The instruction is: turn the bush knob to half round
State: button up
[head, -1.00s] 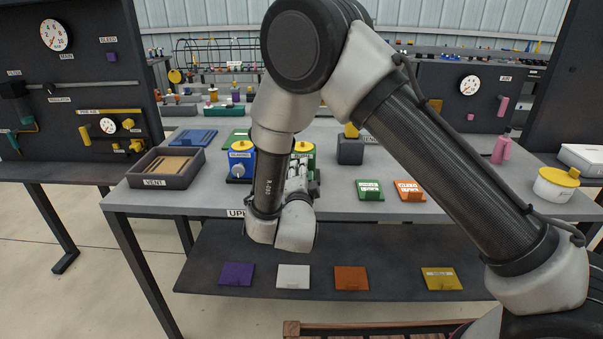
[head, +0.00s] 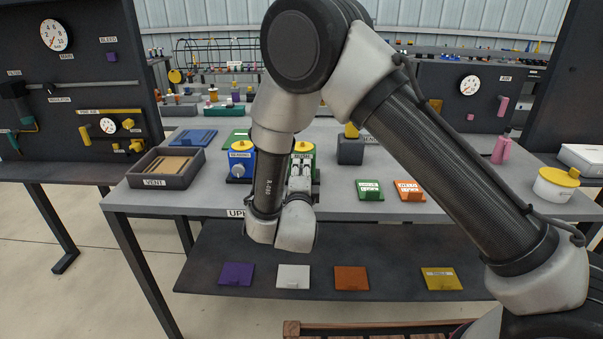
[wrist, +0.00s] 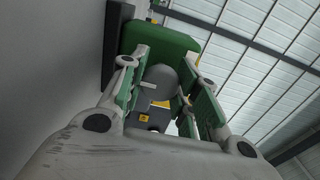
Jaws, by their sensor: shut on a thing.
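A green box (head: 308,150) with a yellow top stands on the grey table, partly hidden behind my arm. In the wrist view the same green box (wrist: 165,38) fills the upper middle. A round grey knob (wrist: 162,78) on its face sits between the fingers of my gripper (wrist: 165,72), which is shut on it. The knob carries a small pale mark. In the head view my gripper (head: 301,170) reaches the front of the green box, and the knob is hidden there. I cannot read the label on the green box.
A blue box (head: 240,163) with its own front knob stands close on the left. A dark tray labelled VENT (head: 192,168) lies further left. Green (head: 369,190) and orange (head: 410,190) plates lie at the right. A lower shelf (head: 320,250) holds several coloured plates.

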jog(key=shift+f, duration=0.1)
jog(key=o, duration=1.1)
jog(key=s, duration=1.2)
jog(key=shift+a, duration=0.2)
